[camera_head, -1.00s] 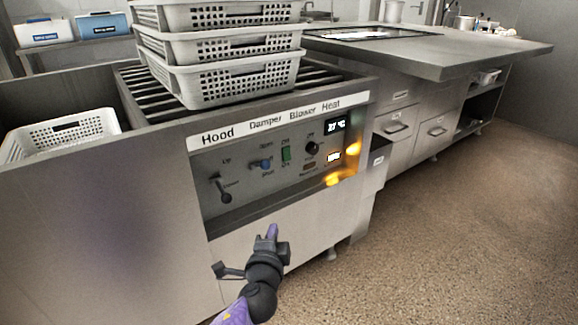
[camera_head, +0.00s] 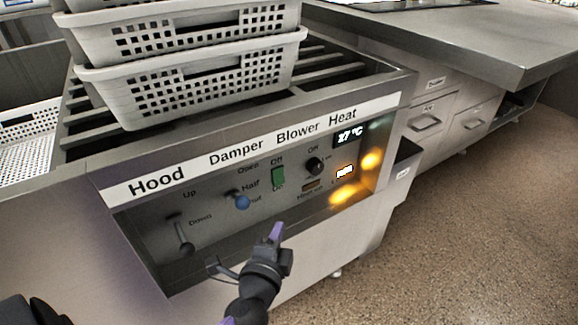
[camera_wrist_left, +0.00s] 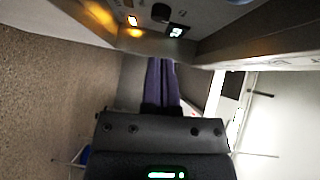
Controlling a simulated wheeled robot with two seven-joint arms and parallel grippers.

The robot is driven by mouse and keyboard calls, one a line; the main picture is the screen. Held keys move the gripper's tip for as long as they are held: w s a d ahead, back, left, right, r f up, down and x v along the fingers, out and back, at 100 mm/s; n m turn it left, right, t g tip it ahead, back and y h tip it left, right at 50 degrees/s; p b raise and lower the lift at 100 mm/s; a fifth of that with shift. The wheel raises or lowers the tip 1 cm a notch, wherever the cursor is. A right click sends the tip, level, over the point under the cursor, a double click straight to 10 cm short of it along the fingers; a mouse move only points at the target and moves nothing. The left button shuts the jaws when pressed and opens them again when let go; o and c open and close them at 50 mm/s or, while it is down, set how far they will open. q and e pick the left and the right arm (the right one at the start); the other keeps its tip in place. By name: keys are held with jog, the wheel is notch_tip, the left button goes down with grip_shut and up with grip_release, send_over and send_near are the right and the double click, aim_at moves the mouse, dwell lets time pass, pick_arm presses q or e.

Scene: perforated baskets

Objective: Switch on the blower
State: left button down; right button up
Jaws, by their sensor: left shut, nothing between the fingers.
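The control panel (camera_head: 215,222) is set in the front of a metal machine, under a white strip lettered Hood, Damper, Blower and Heat. The blower switch (camera_head: 278,176) is a green rocker between the marks Off above and On below. My left gripper (camera_head: 277,232) is shut and empty, below and in front of the panel, under the blower switch and apart from it. In the left wrist view its purple fingers (camera_wrist_left: 161,82) lie together, with part of the panel at the top. The blower switch is not clear in that view. My right gripper is not in view.
Left of the switch are a blue damper knob (camera_head: 242,202) and a hood lever (camera_head: 183,236). Right of it are a black heat knob (camera_head: 315,165), a display (camera_head: 349,135) and glowing orange lights. White perforated baskets (camera_head: 190,85) stand stacked on top.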

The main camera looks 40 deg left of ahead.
pick_arm(q)
jog(key=b, duration=0.3)
send_near(284, 180)
jog(key=d+x, duration=0.1)
jog(key=x, duration=0.4)
jog(key=shift+w+a+f+b, duration=0.1)
jog(key=shift+w+a+b, duration=0.2)
jog(key=shift+w+a, duration=0.4)
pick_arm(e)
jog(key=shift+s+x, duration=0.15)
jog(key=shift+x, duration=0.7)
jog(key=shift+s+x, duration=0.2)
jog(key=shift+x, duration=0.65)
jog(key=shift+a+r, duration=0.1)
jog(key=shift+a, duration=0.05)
